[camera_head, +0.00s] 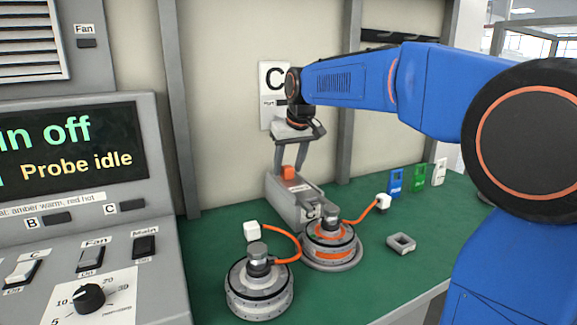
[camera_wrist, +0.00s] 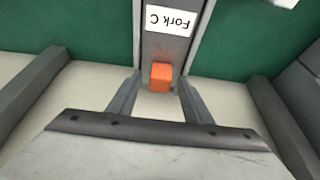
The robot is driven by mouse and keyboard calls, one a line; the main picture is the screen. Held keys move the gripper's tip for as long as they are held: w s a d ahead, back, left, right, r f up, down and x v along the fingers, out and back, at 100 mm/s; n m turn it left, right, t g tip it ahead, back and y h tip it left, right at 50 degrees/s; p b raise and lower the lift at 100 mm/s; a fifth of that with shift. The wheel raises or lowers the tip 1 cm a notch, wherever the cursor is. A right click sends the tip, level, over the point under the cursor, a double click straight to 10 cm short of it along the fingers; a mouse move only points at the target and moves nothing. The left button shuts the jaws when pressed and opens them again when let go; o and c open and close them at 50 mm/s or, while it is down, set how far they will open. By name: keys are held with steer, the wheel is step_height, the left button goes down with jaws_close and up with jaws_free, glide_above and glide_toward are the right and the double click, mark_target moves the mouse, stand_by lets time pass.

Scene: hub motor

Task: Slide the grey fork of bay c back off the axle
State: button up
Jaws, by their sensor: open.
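The grey fork of bay c (camera_head: 290,207) lies on the green bench and reaches the orange-banded hub motor (camera_head: 330,246). Whether its end is around the axle (camera_head: 331,225) is too small to tell. The fork's label "Fork C" (camera_wrist: 170,20) reads upside down in the wrist view. An orange block (camera_head: 288,173) stands up from the fork's rear part; it also shows in the wrist view (camera_wrist: 161,76). My gripper (camera_head: 290,172) points down over it, open. In the wrist view its fingers (camera_wrist: 160,85) flank the block with a gap on each side.
A second hub motor (camera_head: 260,290) stands front left. Orange cables end in white plugs (camera_head: 252,231) and (camera_head: 383,202). A grey hollow block (camera_head: 401,243) lies to the right. Blue, green and white tags (camera_head: 419,178) stand at the back right. A control console (camera_head: 75,200) borders the left.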

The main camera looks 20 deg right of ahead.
steer(key=v, duration=1.7)
steer(key=shift+r, duration=0.2)
steer(key=shift+s+d+f, duration=0.1)
steer(key=c, duration=0.9)
steer(key=shift+d+f+n, duration=0.1)
steer(key=shift+f+n, duration=0.05)
steer(key=shift+n, duration=0.25)
jaws_close()
steer(key=n+y, duration=0.5)
steer(key=n, duration=1.1)
glide_toward(301, 185)
steer(key=a+f, duration=0.1)
steer(key=a, duration=0.1)
steer(key=w+a+f, duration=0.1)
steer(key=a+f, duration=0.1)
steer(key=shift+w+a, duration=0.15)
steer(key=shift+w, duration=0.05)
steer(key=shift+w+a+f, duration=0.1)
steer(key=shift+w+a, duration=0.15)
steer(key=shift+w, duration=0.85)
steer(key=shift+w+a, duration=0.15)
steer(key=shift+w, duration=0.8)
